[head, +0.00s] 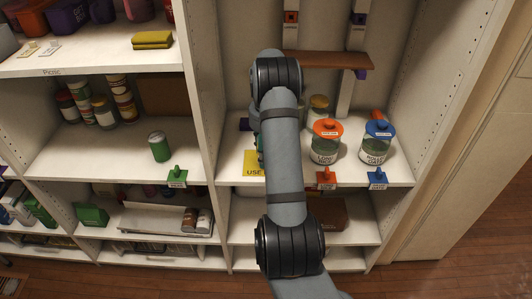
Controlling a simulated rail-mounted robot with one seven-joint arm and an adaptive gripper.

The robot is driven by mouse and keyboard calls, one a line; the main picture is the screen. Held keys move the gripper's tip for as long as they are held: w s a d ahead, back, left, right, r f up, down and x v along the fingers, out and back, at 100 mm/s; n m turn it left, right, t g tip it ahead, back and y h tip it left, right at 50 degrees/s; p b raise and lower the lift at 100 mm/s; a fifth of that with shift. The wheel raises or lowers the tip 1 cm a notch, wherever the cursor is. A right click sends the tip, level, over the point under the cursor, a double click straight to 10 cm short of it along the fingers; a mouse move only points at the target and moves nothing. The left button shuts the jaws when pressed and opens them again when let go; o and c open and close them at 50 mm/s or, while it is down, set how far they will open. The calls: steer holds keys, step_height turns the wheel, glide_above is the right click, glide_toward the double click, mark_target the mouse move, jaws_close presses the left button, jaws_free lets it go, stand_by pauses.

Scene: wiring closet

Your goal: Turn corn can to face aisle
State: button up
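A green can (159,146) stands upright and alone near the front of the middle left shelf, behind a green shelf tag (177,178). I cannot read its label, so I cannot tell for sure that it is the corn can or which way it faces. My arm rises across the right bay and bends down at the top. My gripper (257,128) is mostly hidden behind my own arm link, over the middle right shelf, well to the right of the can. A small green patch shows beside it; I cannot tell what it is. The fingers are hidden.
Jars with orange (327,126) and blue (378,128) lids stand on the right shelf. A yellow "USE" card (252,164) lies left of my arm. An upright divider (198,90) separates the bays. Jars and cans (103,112) stand at back left. Room around the green can is clear.

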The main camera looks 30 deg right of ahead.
steer(key=o, duration=0.5)
steer(key=shift+r+p, duration=2.75)
steer(key=shift+r, duration=1.3)
steer(key=shift+f, duration=0.1)
step_height(320, 180, down, 8)
steer(key=b, duration=0.6)
steer(key=shift+f, duration=0.2)
steer(key=shift+r+p, duration=0.7)
steer(key=shift+r, duration=0.1)
